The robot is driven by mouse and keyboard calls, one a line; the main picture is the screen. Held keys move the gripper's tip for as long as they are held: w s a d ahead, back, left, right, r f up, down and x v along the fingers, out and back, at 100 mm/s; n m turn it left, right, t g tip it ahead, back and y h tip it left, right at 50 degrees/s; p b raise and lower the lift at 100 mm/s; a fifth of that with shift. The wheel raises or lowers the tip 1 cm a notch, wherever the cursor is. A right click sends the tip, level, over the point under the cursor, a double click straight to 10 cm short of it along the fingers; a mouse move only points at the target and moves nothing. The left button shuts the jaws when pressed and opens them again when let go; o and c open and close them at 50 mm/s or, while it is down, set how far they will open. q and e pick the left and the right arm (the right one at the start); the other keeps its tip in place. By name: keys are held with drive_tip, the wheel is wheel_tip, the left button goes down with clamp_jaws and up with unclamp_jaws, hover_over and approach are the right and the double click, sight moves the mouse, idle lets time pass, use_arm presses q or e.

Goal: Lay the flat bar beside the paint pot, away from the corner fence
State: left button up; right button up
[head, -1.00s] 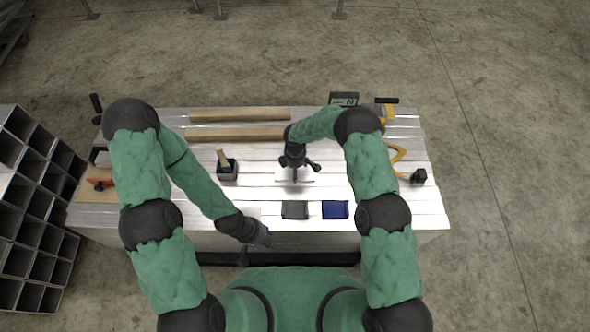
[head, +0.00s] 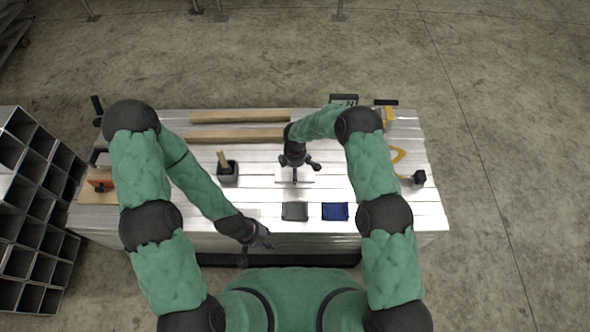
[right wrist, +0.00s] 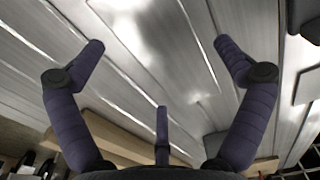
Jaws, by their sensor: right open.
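The paint pot (head: 228,174) is a small dark pot with a wooden handle standing in it, left of the table's middle in the head view. My right gripper (head: 297,172) is to the right of the pot, low over a pale flat patch. In the right wrist view its fingers (right wrist: 158,45) are spread wide over bright metal, with nothing held between them. I cannot pick out the flat bar or the corner fence with certainty. My left gripper (head: 262,238) hangs at the table's front edge, too small and dark to show its opening.
Two wooden strips (head: 240,116) lie along the back. A grey pad (head: 294,211) and a blue pad (head: 335,211) lie near the front edge. An orange and black tool (head: 101,185) sits on the left. Stacked metal tubes (head: 30,200) stand left of the table.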

wheel_tip(320, 180, up, 10)
drive_tip(key=r+p, duration=0.1)
drive_tip(key=p, duration=0.2)
drive_tip(key=s+d+f+m+y, duration=0.1)
drive_tip(key=s+f+m, duration=0.1)
drive_tip(key=s, duration=0.2)
drive_tip(key=s+d+f+m+y, duration=0.1)
drive_tip(key=s+m, duration=0.2)
drive_tip(key=s, duration=0.1)
drive_tip(key=s+d+f+m+y, duration=0.1)
drive_tip(key=s+f+m, duration=0.1)
drive_tip(key=s, duration=0.3)
drive_tip(key=shift+d+f+m+g, duration=0.3)
drive_tip(key=shift+d+m+g, duration=0.1)
drive_tip(key=shift+m, duration=0.2)
drive_tip(key=s+m, duration=0.1)
drive_tip(key=s, duration=0.1)
drive_tip(key=s+d+m, duration=0.1)
drive_tip(key=s+m, duration=0.1)
drive_tip(key=s+d+m+y, duration=0.1)
drive_tip(key=s+m, duration=0.1)
drive_tip(key=s, duration=0.1)
drive_tip(key=shift+d+f, duration=0.1)
drive_tip(key=s+d+r+m+t, duration=0.1)
drive_tip(key=s+d+m, duration=0.3)
drive_tip(key=s+m, duration=0.3)
drive_tip(key=shift+s+r, duration=0.35)
drive_tip(key=shift+s, duration=0.85)
